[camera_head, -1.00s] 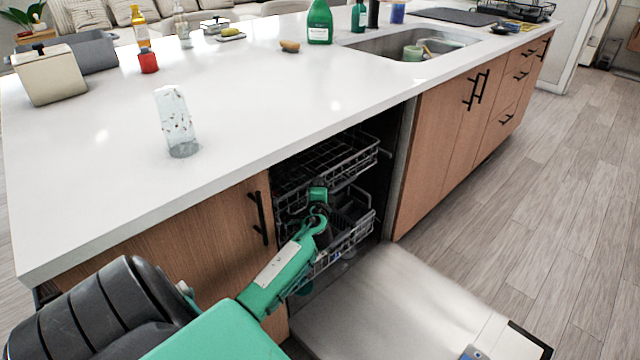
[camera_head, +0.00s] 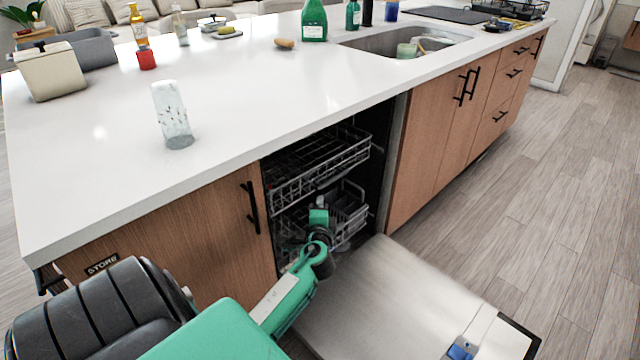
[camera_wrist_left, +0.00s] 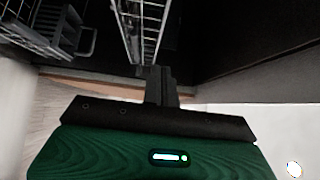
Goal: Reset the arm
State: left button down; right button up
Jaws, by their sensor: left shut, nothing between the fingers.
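My left arm comes in from the lower left in the head view. Its gripper (camera_head: 319,222) is at the open dishwasher, in front of the lower rack (camera_head: 350,212) and below the upper rack (camera_head: 320,165). In the left wrist view the black fingers (camera_wrist_left: 155,73) are together with nothing between them, and wire racks (camera_wrist_left: 60,28) show beyond. The fingertips are hard to make out in the head view. My right gripper is in neither view.
The dishwasher door (camera_head: 400,295) lies folded down beneath my arm. The white countertop (camera_head: 250,90) is above, with a clear glass (camera_head: 172,115) near its front edge. Wooden cabinet fronts (camera_head: 215,240) flank the opening. Floor (camera_head: 540,190) is free at the right.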

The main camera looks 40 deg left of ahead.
pick_arm(q)
jog(key=shift+s+d, duration=0.25)
jog(key=shift+d, duration=0.05)
